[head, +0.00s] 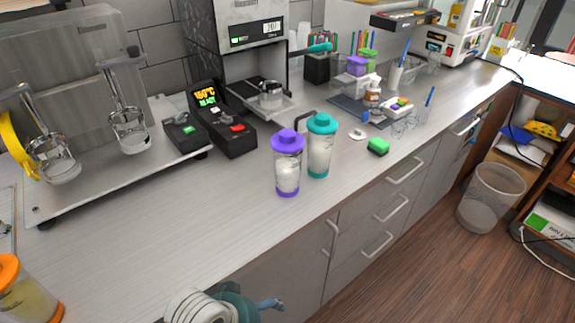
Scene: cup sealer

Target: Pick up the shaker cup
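Two shaker cups stand upright side by side on the grey counter in the head view. One is clear with a purple lid and base (288,165), and the other is clear with a teal lid and base (320,148). Both hold a whitish content. Another clear cup with an orange lid (26,296) and yellowish content is cut off at the lower left corner.
A black control box with a lit display (220,125) stands left of the cups. A green sponge (378,147) lies to their right. A coffee machine (262,50) stands behind. The counter (190,225) in front and to the left is clear. A bin (490,198) stands on the floor.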

